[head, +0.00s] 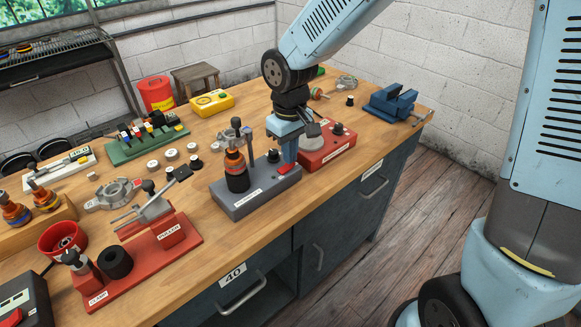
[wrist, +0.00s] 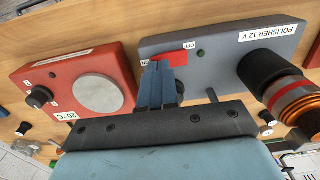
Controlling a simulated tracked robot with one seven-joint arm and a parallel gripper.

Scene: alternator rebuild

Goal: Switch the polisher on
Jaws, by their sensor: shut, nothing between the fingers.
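The polisher is a grey box (head: 258,200) on the bench; its label, POLISHER 12 V, reads clearly in the wrist view (wrist: 225,50). An armature with copper windings (head: 235,163) stands upright on it. The polisher's red switch (wrist: 172,59) lies between the marks ON and OFF; it also shows in the head view (head: 284,169). A small dark green lamp (wrist: 201,53) sits beside it. My gripper (wrist: 160,68) is shut and empty, its tips at the ON side of the switch. The fingers hide part of the switch; whether they touch it I cannot tell.
A red heater-like unit (wrist: 60,78) with a round plate, a knob and a 20 °C display stands close beside the polisher. The red puller stand (head: 150,262) is at the front left. A blue vise (head: 391,102) stands at the far right bench corner.

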